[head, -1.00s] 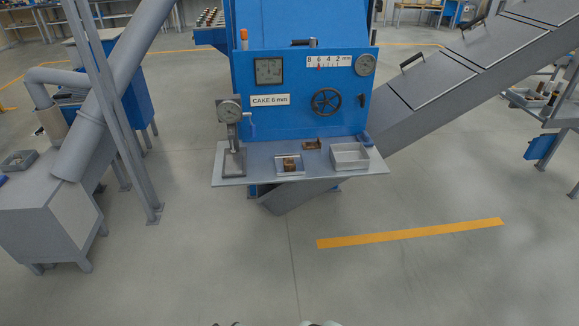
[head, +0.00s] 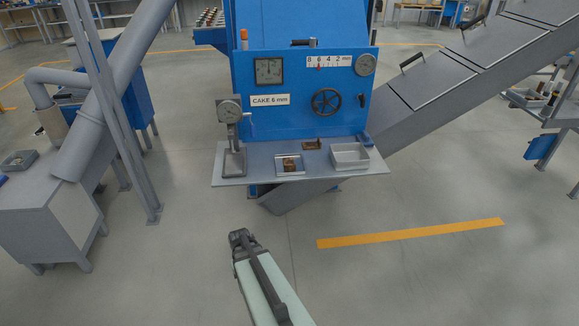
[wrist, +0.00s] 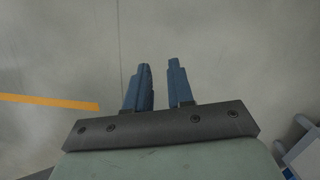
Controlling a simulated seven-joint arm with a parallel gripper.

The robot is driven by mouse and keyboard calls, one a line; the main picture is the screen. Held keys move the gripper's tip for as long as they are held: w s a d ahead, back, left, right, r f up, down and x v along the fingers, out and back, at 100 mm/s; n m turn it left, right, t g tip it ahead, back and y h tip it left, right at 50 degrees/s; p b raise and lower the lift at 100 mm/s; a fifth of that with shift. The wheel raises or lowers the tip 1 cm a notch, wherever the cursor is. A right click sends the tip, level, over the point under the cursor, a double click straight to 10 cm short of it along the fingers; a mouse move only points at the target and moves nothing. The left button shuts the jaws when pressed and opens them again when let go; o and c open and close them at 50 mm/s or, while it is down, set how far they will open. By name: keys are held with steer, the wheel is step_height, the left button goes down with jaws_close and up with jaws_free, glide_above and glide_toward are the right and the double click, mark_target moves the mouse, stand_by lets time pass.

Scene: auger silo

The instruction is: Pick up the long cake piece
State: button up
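Brown cake pieces are on the grey shelf (head: 258,172) of the blue machine. One brown piece (head: 290,165) sits in a small shallow tray (head: 283,173) near the shelf's front. A darker, longish brown piece (head: 312,144) lies further back, by the blue panel. They are too small for me to tell surely which is the long one. My gripper (head: 239,235) is over the floor, in front of and below the shelf, apart from it. In the wrist view its two blue fingers (wrist: 160,66) stand apart with nothing between them. No cake shows there.
A dial gauge on a stand (head: 231,112) is at the shelf's left. A grey open bin (head: 350,156) is at its right. A handwheel (head: 326,102) sticks out of the panel. An inclined grey chute (head: 430,85) runs up right. The floor in front is clear.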

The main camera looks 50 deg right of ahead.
steer(key=w+d+r+m+t+h, duration=0.1)
steer(key=w+d+r, duration=0.25)
steer(key=d, duration=0.25)
steer(key=w+d+r+m+t, duration=0.1)
steer(key=w+d+r, duration=0.1)
steer(key=d+r, duration=0.35)
steer(key=t+h, duration=0.1)
steer(key=h, duration=0.1)
glide_toward(289, 162)
steer(key=shift+n, duration=0.3)
steer(key=s+a, duration=0.3)
steer(key=s, duration=0.1)
steer(key=shift+a+r, duration=0.35)
steer(key=w+d+r+n, duration=0.3)
steer(key=d+r+n, duration=0.1)
steer(key=r, duration=0.3)
steer(key=f+n, duration=0.3)
steer(key=n, duration=0.1)
steer(key=s+a+f+n+g+y, duration=0.1)
steer(key=f+n, duration=0.1)
steer(key=n, duration=0.2)
steer(key=f+n+y, duration=0.1)
steer(key=f+n, duration=0.2)
steer(key=n, duration=0.1)
steer(key=shift+s+a+f, duration=0.25)
steer(key=shift+f, duration=0.1)
steer(key=shift+w+a+f, duration=0.1)
steer(key=shift+f, duration=1.25)
steer(key=shift+a+f, duration=0.15)
steer(key=shift+f, duration=1.15)
